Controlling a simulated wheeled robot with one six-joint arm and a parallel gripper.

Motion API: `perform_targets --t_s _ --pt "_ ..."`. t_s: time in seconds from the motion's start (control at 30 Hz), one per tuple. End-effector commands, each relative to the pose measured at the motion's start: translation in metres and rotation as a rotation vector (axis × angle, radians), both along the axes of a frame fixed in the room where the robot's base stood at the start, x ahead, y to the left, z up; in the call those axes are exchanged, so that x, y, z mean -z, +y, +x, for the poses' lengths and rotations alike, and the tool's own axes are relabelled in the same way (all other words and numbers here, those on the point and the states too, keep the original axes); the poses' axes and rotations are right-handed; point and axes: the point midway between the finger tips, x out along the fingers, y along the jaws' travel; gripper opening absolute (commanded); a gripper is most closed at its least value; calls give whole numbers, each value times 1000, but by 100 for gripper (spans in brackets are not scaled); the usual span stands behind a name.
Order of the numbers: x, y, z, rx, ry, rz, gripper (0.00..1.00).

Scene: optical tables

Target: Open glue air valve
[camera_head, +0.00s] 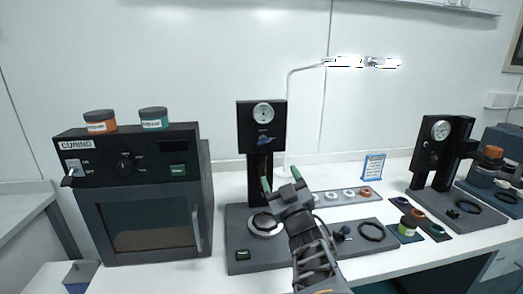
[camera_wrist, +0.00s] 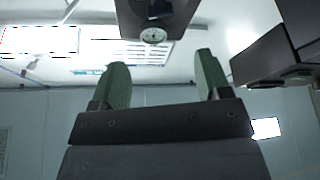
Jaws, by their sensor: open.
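My gripper (camera_head: 281,180) is open and empty, its green fingertips raised in front of the column of the middle black station (camera_head: 262,127). That station has a round gauge (camera_head: 263,113) on its head, above the gripper. A second black station (camera_head: 440,152) stands at the right with its own gauge (camera_head: 440,130). I cannot make out a glue air valve clearly on either one. In the wrist view the open fingers (camera_wrist: 163,78) point up towards a dark housing with a gauge (camera_wrist: 153,36), with a visible gap between.
A curing oven (camera_head: 146,190) with two jars on top stands left. The middle station's base (camera_head: 240,236) holds rings and small parts. Several jars and coloured mats lie right of it. A lamp (camera_head: 345,62) arches behind.

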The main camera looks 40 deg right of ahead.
Motion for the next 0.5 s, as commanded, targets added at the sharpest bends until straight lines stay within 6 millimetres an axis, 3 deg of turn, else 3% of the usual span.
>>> perform_targets --t_s 0.5 --pt "-22 -13 38 -4 3 6 70"
